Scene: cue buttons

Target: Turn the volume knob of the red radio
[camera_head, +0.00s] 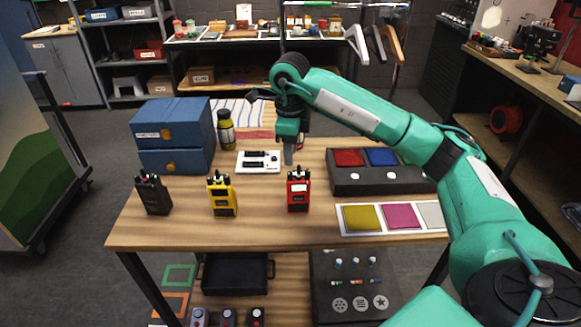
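The red radio (298,190) stands upright on the wooden table (260,231), right of the yellow radio (222,194) and the black radio (153,194). Its knobs are on its top and are too small to make out clearly. My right gripper (289,160) points down just above and behind the top of the red radio. Its fingers look close together, but I cannot tell whether they are shut or touching the knob. My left gripper is not in view.
A white panel (247,168) lies behind the radios, near blue boxes (164,120) and a dark bottle with a yellow cap (225,133). Right of the red radio are a dark button box (391,185) and a board with coloured squares (345,234). The table's front strip is clear.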

